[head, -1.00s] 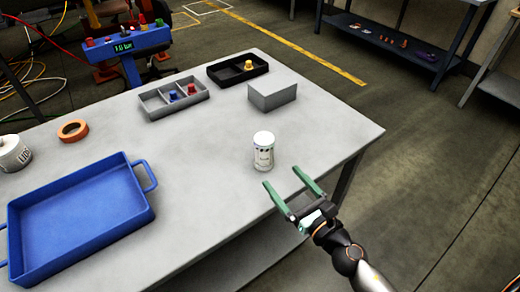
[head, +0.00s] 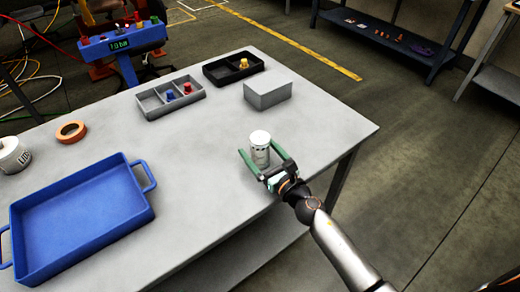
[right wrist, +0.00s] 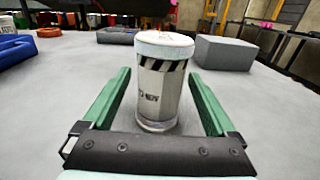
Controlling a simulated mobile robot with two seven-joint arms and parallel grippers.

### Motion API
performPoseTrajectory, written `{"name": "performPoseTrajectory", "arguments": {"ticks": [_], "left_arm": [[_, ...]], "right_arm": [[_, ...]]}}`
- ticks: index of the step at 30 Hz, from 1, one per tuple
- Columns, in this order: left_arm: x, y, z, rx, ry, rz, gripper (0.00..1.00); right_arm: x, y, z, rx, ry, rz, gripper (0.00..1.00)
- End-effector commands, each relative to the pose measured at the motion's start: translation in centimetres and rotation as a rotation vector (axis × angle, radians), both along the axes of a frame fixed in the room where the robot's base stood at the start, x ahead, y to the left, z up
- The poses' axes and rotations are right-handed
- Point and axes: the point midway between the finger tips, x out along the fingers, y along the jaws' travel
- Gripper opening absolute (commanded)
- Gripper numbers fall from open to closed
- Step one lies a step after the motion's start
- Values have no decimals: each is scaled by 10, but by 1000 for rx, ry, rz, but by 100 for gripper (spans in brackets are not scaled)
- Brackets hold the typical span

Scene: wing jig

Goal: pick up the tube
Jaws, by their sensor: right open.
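The tube (head: 260,148) is a white cylinder with a pale lid and dark markings, standing upright on the grey table near its right side. In the right wrist view the tube (right wrist: 160,85) shows a black-and-white striped band and dark lettering. My right gripper (head: 258,157) has green fingers, open, one on each side of the tube. The right wrist view shows a gap between the tube and each finger of the gripper (right wrist: 160,105). The far side of the tube is hidden. My left gripper is not in view.
A blue tray (head: 80,222) with handles lies at the left. A grey box (head: 268,92), a divided grey bin (head: 150,105) and a black tray (head: 214,76) stand behind the tube. An orange tape ring (head: 71,131) and a white tub (head: 12,156) sit far left.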

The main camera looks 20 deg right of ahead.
Motion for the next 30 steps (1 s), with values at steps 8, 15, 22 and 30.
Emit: {"name": "performPoseTrajectory", "arguments": {"ticks": [8, 15, 22, 30], "left_arm": [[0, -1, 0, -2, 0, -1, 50], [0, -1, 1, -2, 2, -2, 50], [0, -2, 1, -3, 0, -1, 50], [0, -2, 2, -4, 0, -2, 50]], "right_arm": [[1, 1, 0, 0, 0, 1, 86], [1, 0, 0, 0, 0, 1, 59], [0, 0, 0, 0, 0, 1, 34], [0, 0, 0, 0, 0, 1, 3]]}}
